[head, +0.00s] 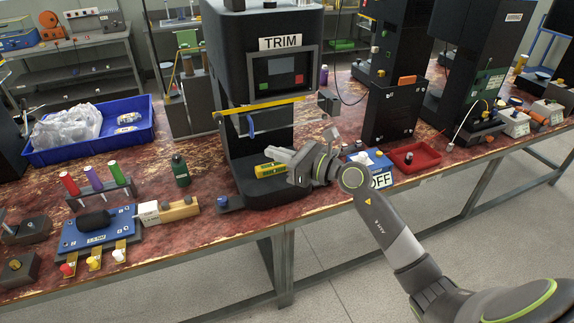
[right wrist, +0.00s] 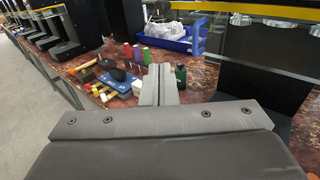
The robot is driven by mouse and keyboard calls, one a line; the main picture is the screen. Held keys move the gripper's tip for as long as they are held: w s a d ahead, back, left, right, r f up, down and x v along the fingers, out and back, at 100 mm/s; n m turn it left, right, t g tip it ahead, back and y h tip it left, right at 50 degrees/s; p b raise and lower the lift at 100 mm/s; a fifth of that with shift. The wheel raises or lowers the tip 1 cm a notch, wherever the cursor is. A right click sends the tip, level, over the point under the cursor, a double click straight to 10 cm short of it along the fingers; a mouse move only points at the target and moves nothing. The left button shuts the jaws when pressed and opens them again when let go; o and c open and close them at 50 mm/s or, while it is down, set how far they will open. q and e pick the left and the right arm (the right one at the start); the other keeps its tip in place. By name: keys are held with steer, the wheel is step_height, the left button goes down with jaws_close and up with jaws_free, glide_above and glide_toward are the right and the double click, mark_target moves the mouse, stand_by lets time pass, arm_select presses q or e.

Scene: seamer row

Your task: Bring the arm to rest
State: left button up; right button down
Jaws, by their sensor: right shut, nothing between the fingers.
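My right arm comes in from the lower right in the head view. Its gripper (head: 272,153) is in front of the black TRIM machine (head: 225,60), above the front of the machine's base. In the right wrist view the two grey fingers (right wrist: 160,72) lie together, shut and empty. My left gripper is in neither view.
A blue bin (head: 85,157) with clear bags is on the worn red bench. A green bottle (head: 181,171), a blue fixture (head: 90,232) and coloured spools stand left of the machine. A red tray (head: 415,160) lies to the right. The floor in front is clear.

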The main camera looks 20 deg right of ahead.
steer(key=s+d+f+m+h, duration=0.45)
steer(key=f+m, duration=0.55)
steer(key=f, duration=0.4)
steer(key=s+d+f+m+g+h, duration=0.1)
steer(key=s+d+f+m+h, duration=0.35)
steer(key=f+m, duration=0.7)
steer(key=s+d+f+m+h, duration=0.2)
steer(key=s+d+f+m, duration=0.45)
steer(key=f, duration=0.95)
steer(key=s+a+f+m+g+h, duration=0.1)
steer(key=s+f+m+g, duration=0.3)
steer(key=s+f, duration=0.5)
steer(key=s+a+f+m+g+h, duration=0.1)
steer(key=s+f+m+g, duration=0.1)
steer(key=s+f+m, duration=0.7)
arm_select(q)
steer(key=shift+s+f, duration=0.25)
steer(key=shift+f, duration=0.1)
arm_select(e)
steer(key=s+a+f+m+g, duration=0.1)
steer(key=s+a+f+g, duration=0.1)
steer(key=s, duration=0.8)
steer(key=s+a+f+m+g+y, duration=0.1)
steer(key=s+a+m+g, duration=0.1)
steer(key=s, duration=0.8)
steer(key=shift+s+a+f+g, duration=0.35)
steer(key=shift+a+f+g, duration=0.05)
steer(key=shift+a+g, duration=0.45)
